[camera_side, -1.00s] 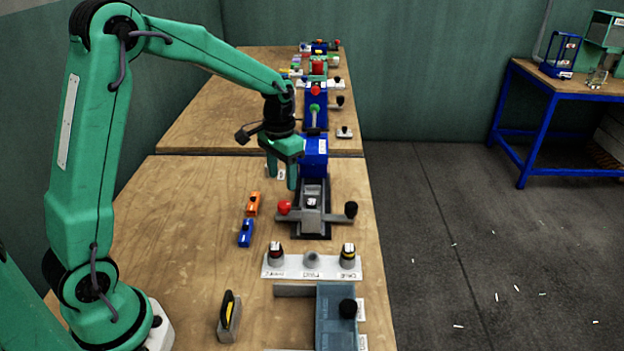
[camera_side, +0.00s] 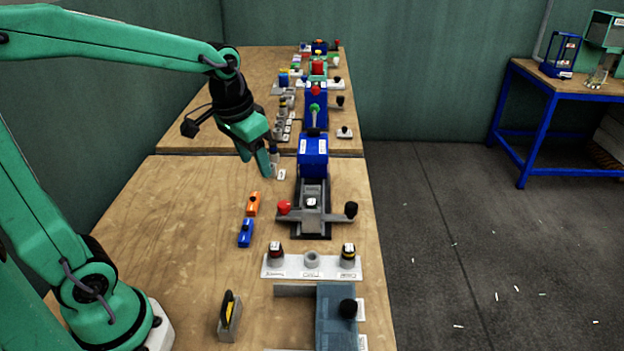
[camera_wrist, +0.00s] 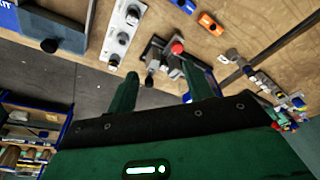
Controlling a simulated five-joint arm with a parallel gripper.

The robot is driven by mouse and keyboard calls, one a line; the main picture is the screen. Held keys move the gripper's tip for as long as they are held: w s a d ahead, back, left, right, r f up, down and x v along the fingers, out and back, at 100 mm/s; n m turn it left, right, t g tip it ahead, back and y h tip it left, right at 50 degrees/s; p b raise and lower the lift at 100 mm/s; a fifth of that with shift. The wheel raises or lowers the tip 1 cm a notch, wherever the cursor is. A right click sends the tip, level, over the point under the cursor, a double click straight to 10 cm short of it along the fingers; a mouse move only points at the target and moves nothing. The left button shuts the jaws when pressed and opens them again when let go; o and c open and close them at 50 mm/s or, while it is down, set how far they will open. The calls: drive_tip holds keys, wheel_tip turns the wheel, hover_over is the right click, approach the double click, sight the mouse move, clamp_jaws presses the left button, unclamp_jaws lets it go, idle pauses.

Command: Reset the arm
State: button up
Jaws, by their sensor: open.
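My gripper (camera_side: 262,158) is green and hangs above the left side of the wooden table, up and left of the press. Its jaws are open with nothing seen between them. In the wrist view the two green fingers (camera_wrist: 160,92) stand apart, with the floor and the press beyond them. The blue and grey press (camera_side: 313,190) stands upright on the table, with a red knob on its left and a black knob on its right. It also shows in the wrist view (camera_wrist: 157,62). My gripper is apart from it.
An orange block (camera_side: 254,204) and a blue block (camera_side: 245,233) lie left of the press. A white button panel (camera_side: 290,270) and a blue-grey fixture (camera_side: 335,315) are in front. A yellow-black handled tool (camera_side: 230,315) stands near the front.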

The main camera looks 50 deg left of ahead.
drive_tip(key=s+d+r+t, duration=0.2)
drive_tip(key=s, duration=0.9)
drive_tip(key=shift+s+d+t, duration=0.35)
drive_tip(key=shift+d+t, duration=0.05)
idle(0.6)
